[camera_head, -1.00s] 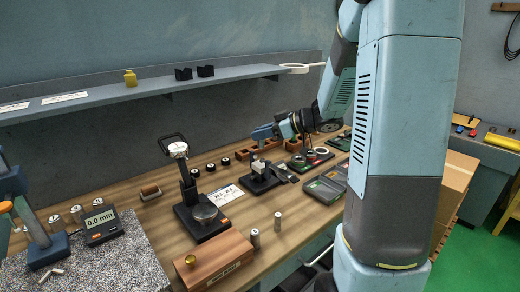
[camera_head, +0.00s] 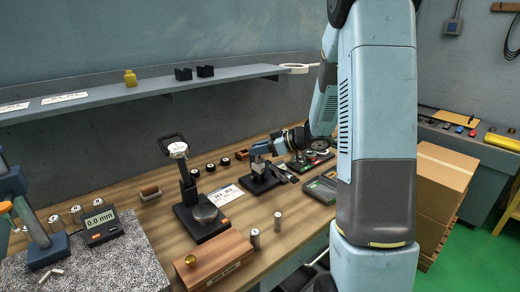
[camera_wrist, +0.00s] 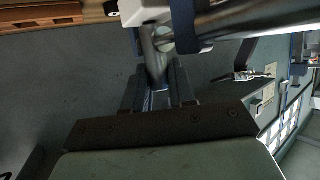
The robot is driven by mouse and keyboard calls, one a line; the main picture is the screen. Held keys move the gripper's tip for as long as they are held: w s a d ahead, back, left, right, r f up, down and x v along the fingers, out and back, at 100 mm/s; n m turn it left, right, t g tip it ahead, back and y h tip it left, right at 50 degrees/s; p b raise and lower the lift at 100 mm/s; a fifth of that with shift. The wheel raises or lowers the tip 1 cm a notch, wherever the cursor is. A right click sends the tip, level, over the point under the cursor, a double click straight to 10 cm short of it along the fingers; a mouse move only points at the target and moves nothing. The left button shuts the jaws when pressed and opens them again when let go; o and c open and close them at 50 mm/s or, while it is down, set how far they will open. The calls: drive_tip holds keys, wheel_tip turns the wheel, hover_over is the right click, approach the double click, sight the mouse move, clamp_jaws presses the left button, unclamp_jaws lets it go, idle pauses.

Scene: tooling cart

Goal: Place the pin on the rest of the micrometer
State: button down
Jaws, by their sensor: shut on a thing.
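The micrometer (camera_head: 262,182) stands on a dark base on the wooden bench, below my gripper (camera_head: 259,158) in the head view. The wrist view shows a grey metal barrel (camera_wrist: 250,17) and a dark blue part (camera_wrist: 184,25) close beyond my fingers, seemingly the micrometer. My gripper (camera_wrist: 157,92) is shut on a slim grey pin (camera_wrist: 153,58), which points away between the dark fingers. The pin's far end lies close to a white block (camera_wrist: 142,10); I cannot tell whether they touch. In the head view the pin is too small to make out.
A dial stand (camera_head: 200,222) and a paper card (camera_head: 226,195) are left of the micrometer.

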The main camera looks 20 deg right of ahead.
drive_tip(key=shift+f, duration=0.1)
drive_tip(key=c, duration=0.9)
unclamp_jaws()
drive_tip(key=shift+d+r, duration=0.15)
drive_tip(key=shift+r, duration=0.05)
